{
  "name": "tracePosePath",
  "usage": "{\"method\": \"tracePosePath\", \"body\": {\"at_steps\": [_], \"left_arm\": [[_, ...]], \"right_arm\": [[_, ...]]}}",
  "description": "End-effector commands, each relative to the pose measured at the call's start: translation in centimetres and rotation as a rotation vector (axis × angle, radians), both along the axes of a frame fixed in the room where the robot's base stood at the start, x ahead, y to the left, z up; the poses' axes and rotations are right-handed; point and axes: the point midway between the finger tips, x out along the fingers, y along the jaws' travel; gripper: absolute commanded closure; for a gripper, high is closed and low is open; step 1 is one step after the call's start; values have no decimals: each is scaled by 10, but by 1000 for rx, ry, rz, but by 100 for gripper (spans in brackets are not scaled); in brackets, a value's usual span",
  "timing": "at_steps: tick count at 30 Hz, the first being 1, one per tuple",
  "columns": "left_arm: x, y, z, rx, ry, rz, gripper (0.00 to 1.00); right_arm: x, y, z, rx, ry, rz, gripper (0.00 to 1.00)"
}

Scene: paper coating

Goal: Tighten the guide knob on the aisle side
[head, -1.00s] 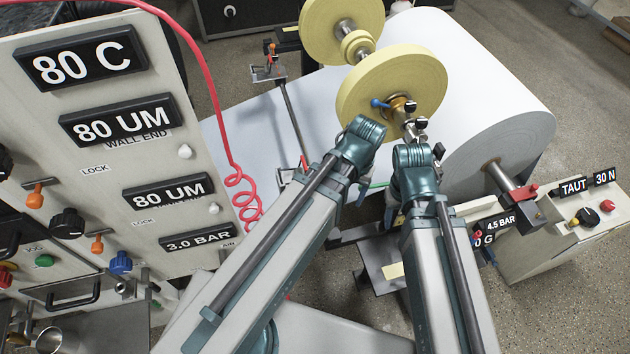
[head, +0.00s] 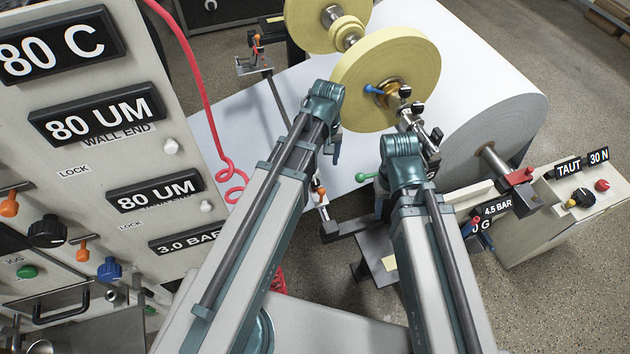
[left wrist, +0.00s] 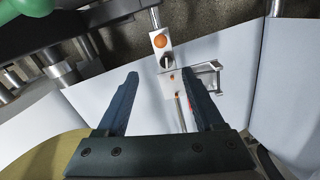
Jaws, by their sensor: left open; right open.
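The guide knob (head: 320,191) on the near side is a small orange knob on a pale block at the near end of the guide rod. In the left wrist view, an orange knob (left wrist: 160,41) sits on a white block beyond the fingertips. My left gripper (left wrist: 156,74) is open and empty, with bare paper and the block between and beyond its fingers. In the head view my left gripper (head: 334,148) hangs above and behind the near knob, apart from it. My right gripper (head: 402,165) is right of the knob; its fingers are mostly hidden by its own wrist.
Another orange knob (head: 257,38) is at the rod's far end. The yellow roll (head: 350,85) with a blue lever stands just right of my left gripper. The control panel (head: 100,165) and red hose (head: 205,90) are at left.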

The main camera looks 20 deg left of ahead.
Motion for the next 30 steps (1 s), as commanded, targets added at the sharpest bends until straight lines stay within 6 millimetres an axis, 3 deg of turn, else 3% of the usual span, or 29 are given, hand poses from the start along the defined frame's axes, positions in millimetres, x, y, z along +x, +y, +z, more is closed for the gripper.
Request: {"method": "tracePosePath", "body": {"at_steps": [1,6,17,30], "left_arm": [[12,9,-7,-6,-3,55,31],[27,27,-12,-19,-11,186,31],[28,29,-19,-20,-13,201,31],[27,29,-71,-19,-13,199,31]], "right_arm": [[0,0,-7,0,0,0,50],[0,0,-12,0,0,0,50],[0,0,-19,0,0,0,50],[0,0,-71,0,0,1,50]]}}
